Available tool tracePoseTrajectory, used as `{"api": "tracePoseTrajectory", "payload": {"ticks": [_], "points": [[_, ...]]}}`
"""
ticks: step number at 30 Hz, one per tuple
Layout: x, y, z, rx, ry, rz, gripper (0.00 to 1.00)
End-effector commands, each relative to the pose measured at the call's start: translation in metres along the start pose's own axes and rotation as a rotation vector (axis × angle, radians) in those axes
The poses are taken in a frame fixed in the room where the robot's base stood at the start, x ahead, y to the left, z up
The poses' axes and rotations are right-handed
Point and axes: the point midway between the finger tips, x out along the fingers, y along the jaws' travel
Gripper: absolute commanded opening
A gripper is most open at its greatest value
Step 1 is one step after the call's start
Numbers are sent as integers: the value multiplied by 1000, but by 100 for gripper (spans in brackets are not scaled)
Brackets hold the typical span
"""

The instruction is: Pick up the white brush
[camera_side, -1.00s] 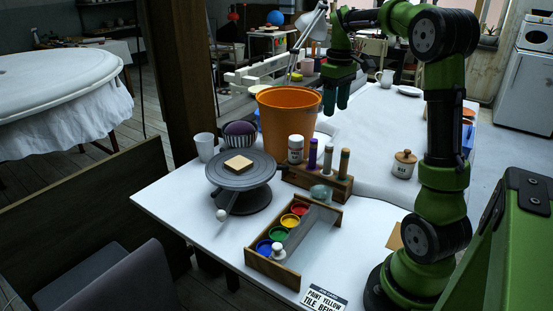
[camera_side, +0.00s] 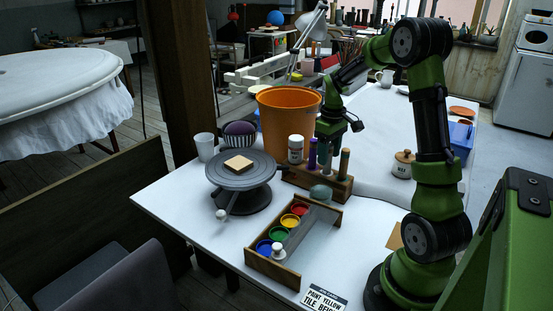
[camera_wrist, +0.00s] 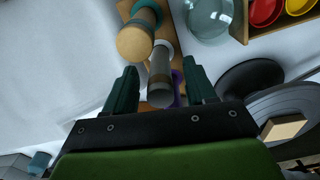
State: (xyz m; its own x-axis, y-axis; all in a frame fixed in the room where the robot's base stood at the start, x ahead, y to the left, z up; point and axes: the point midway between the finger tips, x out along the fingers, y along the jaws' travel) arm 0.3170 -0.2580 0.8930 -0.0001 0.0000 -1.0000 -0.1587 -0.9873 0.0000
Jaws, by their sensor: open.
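A wooden rack (camera_side: 318,184) holds several upright tools on the table. The brush with a grey-white handle and white collar (camera_wrist: 160,80) stands between a purple-handled tool (camera_side: 312,153) and a tool with a tan handle and teal collar (camera_side: 344,162). My gripper (camera_side: 327,143) is low over the rack, partly hidden behind the tools in the side view. In the wrist view my gripper (camera_wrist: 162,72) is open, with one finger on each side of the grey-white handle. A gap shows on both sides, and nothing is gripped.
A tall orange bucket (camera_side: 288,118) stands close behind the rack. A white jar (camera_side: 295,149) is at the rack's left end. A paint box (camera_side: 262,264) with coloured pots lies in front. A turntable (camera_side: 248,178) with a tile (camera_side: 238,164) is left. A lidded pot (camera_side: 403,164) stands right.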

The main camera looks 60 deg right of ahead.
Motion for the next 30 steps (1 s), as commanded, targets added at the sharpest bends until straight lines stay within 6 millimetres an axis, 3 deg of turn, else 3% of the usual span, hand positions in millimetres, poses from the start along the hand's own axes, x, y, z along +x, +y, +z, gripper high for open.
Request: {"api": "tracePoseTrajectory", "payload": {"ticks": [3, 10, 21, 30], "points": [[9, 0, 0, -1, -1, 0, 55], [10, 0, 0, -1, 1, 1, 55], [10, 0, 0, -1, 1, 1, 0], [5, 0, 0, -1, 2, 1, 0]]}}
